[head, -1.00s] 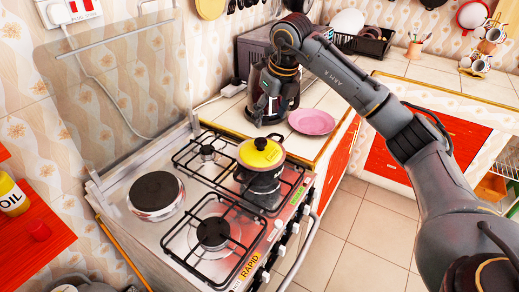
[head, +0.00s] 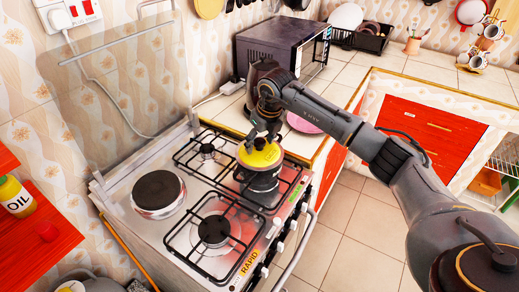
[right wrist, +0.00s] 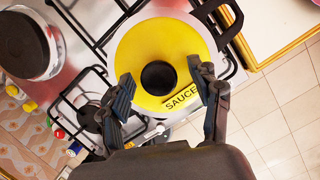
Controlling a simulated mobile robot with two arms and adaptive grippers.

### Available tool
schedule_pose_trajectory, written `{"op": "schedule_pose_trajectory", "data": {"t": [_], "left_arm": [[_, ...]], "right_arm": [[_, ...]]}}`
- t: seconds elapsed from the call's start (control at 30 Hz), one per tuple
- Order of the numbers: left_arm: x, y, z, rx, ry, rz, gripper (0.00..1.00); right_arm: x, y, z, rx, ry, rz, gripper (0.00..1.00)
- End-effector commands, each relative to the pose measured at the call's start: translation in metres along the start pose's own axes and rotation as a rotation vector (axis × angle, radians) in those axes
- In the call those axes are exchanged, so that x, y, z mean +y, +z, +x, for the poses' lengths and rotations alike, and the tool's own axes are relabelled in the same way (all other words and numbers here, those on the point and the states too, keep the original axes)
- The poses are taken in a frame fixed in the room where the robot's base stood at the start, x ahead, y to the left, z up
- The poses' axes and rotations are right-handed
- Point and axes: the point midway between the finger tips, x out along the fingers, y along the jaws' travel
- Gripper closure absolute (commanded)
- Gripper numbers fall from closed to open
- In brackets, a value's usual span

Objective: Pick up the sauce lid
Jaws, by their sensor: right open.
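My right gripper (head: 264,131) is just above the lid. In the right wrist view my right gripper (right wrist: 160,77) is open, with one finger on each side of the knob and nothing held. Whether the fingers touch the lid cannot be told. My left gripper is not in view.
The stove (head: 180,229) has grates and a round hotplate (head: 158,191). A microwave (head: 279,50) stands on the counter behind. A pink plate (head: 301,124) lies partly hidden behind my right arm. An oil bottle (head: 15,197) stands on a red surface at the left.

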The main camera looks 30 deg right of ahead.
Motion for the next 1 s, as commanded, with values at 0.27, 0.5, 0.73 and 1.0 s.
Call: {"op": "schedule_pose_trajectory", "data": {"t": [0.27, 0.5, 0.73, 1.0], "left_arm": [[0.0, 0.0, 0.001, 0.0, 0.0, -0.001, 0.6], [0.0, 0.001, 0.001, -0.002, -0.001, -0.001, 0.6], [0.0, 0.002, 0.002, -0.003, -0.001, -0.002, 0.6], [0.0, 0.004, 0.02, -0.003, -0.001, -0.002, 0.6]], "right_arm": [[0.0, 0.0, 0.0, 0.0, 0.0, 0.0, 0.67], [0.0, 0.001, -0.001, -0.002, 0.0, 0.0, 1.0], [0.0, 0.001, -0.002, -0.002, 0.0, 0.0, 1.0], [0.0, 0.009, -0.025, -0.008, 0.0, 0.0, 1.0]]}}
